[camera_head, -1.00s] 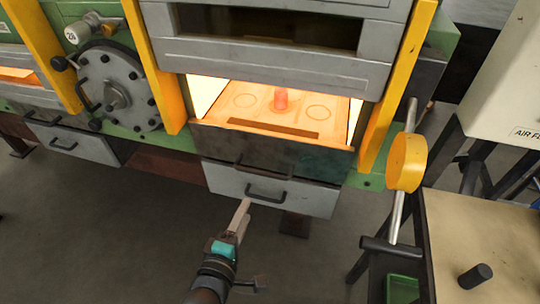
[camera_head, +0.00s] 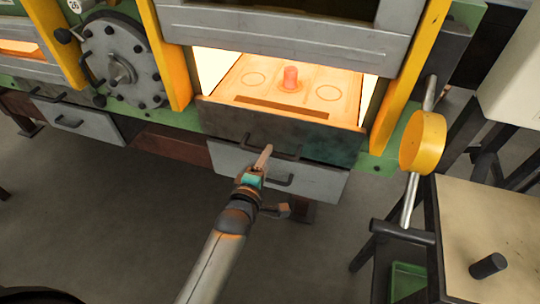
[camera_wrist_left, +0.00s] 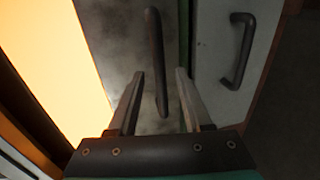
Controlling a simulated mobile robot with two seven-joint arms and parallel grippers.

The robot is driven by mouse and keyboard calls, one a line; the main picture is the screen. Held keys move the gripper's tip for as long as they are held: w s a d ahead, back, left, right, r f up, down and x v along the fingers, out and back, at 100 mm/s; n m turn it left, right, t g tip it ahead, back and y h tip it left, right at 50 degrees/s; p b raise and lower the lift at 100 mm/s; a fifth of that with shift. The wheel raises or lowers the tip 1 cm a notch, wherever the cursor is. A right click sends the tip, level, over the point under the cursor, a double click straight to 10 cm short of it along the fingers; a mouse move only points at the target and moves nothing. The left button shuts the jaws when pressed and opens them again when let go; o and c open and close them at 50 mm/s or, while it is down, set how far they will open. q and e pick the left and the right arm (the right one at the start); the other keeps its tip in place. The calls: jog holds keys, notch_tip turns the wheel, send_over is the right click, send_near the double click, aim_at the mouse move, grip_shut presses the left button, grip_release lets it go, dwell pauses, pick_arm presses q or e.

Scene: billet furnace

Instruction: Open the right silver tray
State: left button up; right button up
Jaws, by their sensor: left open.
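The right silver tray (camera_head: 325,187) is a closed grey drawer below the glowing furnace opening. Its dark bar handle (camera_head: 280,181) is partly hidden by my left gripper (camera_head: 265,157); in the left wrist view the tray handle (camera_wrist_left: 240,50) shows to the right of the fingers. Above the tray is a dark panel (camera_head: 325,142) with its own bar handle (camera_head: 285,156). My left gripper is open in front of this panel. In the left wrist view that panel handle (camera_wrist_left: 155,60) appears between the open fingers (camera_wrist_left: 158,98); contact cannot be told. My right gripper is not in view.
The glowing chamber (camera_head: 300,85) holds a hot billet (camera_head: 290,78). A yellow disc on a metal rod (camera_head: 423,142) stands to the right, near a beige table (camera_head: 495,225). Another grey drawer (camera_head: 75,122) is at left. The floor in front is clear.

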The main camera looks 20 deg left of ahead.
pick_arm(q)
jog(key=shift+b+x, duration=0.35)
jog(key=shift+x, duration=1.15)
jog(key=shift+c, duration=0.2)
grip_shut()
